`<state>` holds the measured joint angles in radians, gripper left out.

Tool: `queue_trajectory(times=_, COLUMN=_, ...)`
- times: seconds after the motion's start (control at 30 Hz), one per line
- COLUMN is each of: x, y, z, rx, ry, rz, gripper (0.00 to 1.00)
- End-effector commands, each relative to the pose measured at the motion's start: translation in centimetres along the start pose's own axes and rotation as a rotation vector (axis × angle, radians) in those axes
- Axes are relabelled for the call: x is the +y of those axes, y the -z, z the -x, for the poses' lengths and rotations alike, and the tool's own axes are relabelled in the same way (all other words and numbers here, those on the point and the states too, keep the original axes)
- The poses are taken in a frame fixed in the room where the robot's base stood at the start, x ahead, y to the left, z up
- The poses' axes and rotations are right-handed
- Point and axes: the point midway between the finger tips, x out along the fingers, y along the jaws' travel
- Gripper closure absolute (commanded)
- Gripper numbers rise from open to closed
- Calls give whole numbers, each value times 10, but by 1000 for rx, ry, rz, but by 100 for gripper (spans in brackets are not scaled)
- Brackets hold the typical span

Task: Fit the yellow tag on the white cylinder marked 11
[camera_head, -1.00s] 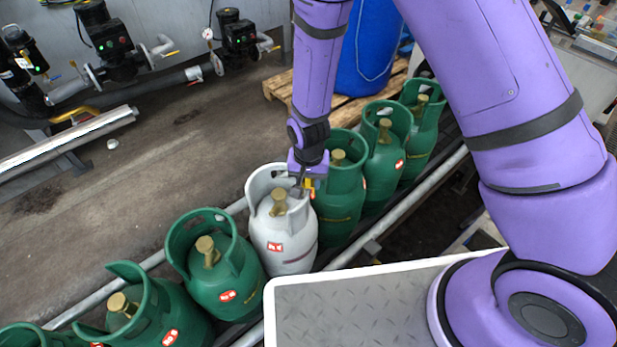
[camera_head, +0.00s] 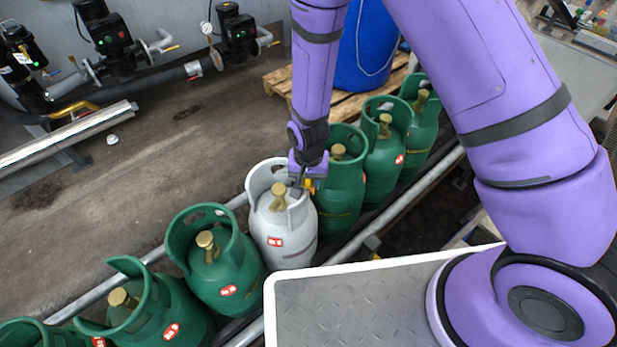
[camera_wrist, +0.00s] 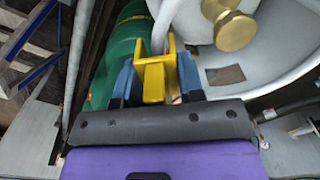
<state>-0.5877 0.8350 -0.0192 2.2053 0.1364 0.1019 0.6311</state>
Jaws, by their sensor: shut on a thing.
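The white cylinder (camera_head: 300,247) stands upright in the row, with a red label on its side too small to read. Its brass valve (camera_wrist: 233,28) and white collar (camera_wrist: 285,82) show in the wrist view. My gripper (camera_head: 306,184) is at the right side of that collar, pointing down. In the wrist view its blue fingers (camera_wrist: 158,84) are shut on the yellow tag (camera_wrist: 153,82). The tag's forked end is at the collar's rim. I cannot tell whether it touches the rim or sits around it.
Green cylinders stand close on both sides, one just left (camera_head: 225,275) and one just right (camera_head: 340,195) of the white one. Metal rails (camera_head: 400,208) run along the row. A blue drum (camera_head: 365,45) stands on a wooden pallet (camera_head: 275,82) behind.

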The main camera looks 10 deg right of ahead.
Motion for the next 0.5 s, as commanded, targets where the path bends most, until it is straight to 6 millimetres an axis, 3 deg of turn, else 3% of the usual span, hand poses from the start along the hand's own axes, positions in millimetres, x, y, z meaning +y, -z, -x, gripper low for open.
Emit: queue_trajectory(times=0.5, x=0, y=0, z=-11, rx=0, ry=0, rz=0, gripper=87)
